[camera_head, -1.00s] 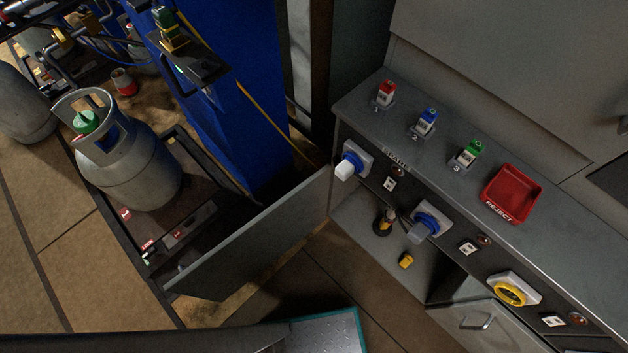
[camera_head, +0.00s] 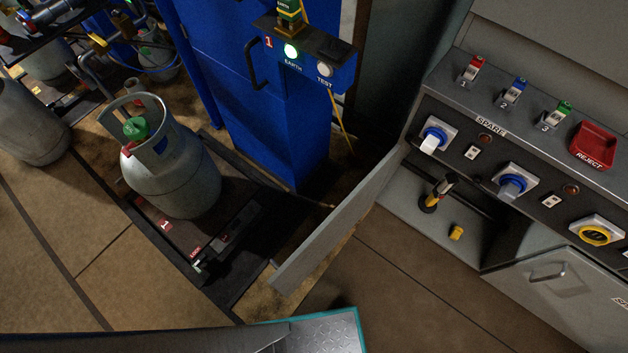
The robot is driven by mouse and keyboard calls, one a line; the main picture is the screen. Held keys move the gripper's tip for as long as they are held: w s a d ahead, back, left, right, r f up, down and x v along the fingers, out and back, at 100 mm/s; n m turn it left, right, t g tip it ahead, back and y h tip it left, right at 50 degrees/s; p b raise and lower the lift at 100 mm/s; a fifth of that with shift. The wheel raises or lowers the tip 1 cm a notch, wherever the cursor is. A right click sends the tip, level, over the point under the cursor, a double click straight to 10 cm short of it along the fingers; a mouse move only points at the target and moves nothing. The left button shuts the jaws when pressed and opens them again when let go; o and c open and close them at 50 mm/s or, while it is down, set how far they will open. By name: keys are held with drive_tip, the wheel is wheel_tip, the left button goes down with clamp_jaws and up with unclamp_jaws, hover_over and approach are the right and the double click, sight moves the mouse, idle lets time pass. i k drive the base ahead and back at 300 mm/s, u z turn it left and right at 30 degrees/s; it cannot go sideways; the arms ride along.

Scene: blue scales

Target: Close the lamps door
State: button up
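A grey cabinet door (camera_head: 338,222) stands open, swung out from the left end of the grey bench (camera_head: 522,122). It shows as a narrow slanted panel, and no lettering on it is readable. The open compartment beside it holds a dark, red and yellow lamp-like item (camera_head: 437,194) and a small yellow item (camera_head: 456,232). My gripper is not in view, so any contact with the open door cannot be seen.
A grey gas cylinder (camera_head: 172,172) stands on a dark scale platform (camera_head: 225,268) left of the open door. A blue cabinet (camera_head: 262,125) with a lit green button stands behind. A red reject tray (camera_head: 592,146) sits on the bench. Tiled floor (camera_head: 400,290) is clear before the compartment.

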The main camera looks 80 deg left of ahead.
sight(288, 277)
drive_tip(key=k, duration=1.05)
drive_tip(key=u, duration=1.35)
drive_tip(key=i, duration=0.5)
drive_tip(key=u, duration=0.05)
drive_tip(key=k, duration=1.15)
drive_tip(key=u, duration=0.35)
drive_tip(key=i, duration=0.7)
drive_tip(key=z, duration=0.35)
